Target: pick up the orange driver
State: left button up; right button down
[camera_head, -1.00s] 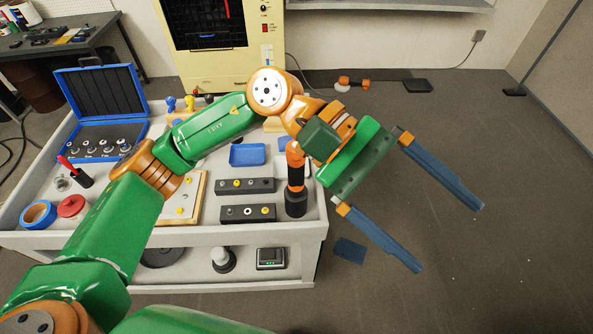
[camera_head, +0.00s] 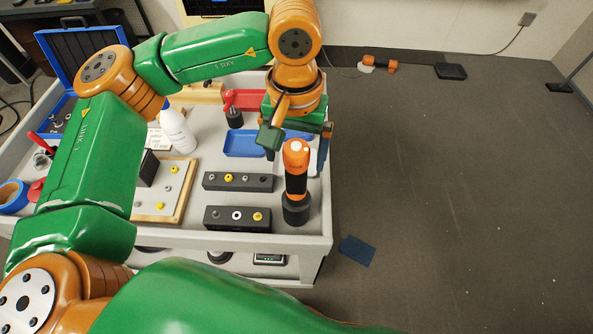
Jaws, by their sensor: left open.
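The orange driver (camera_head: 296,172) stands upright, its orange and black body in a black round holder (camera_head: 296,211) at the right front of the cart top. My left gripper (camera_head: 295,163) is open and points down just behind the driver in the head view. My right gripper is not in view.
Two dark blocks with round fittings (camera_head: 238,182) (camera_head: 237,218) lie left of the driver. A blue tray (camera_head: 243,144), a white bottle (camera_head: 178,131) and a wooden board (camera_head: 172,190) are farther left. The cart's raised rim (camera_head: 322,222) runs close on the right.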

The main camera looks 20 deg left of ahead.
pick_arm(q)
jog(key=shift+w+f, duration=0.1)
jog(key=shift+f, duration=0.25)
jog(key=shift+w+f, duration=0.15)
jog(key=shift+w, duration=0.15)
jog(key=shift+s, duration=0.15)
jog(key=c, duration=1.1)
grip_shut()
notch_tip(320, 180, up, 10)
jog(key=shift+r+b, duration=0.1)
jog(key=shift+b, duration=0.25)
jog(key=shift+o, duration=1.4)
grip_release()
grip_shut()
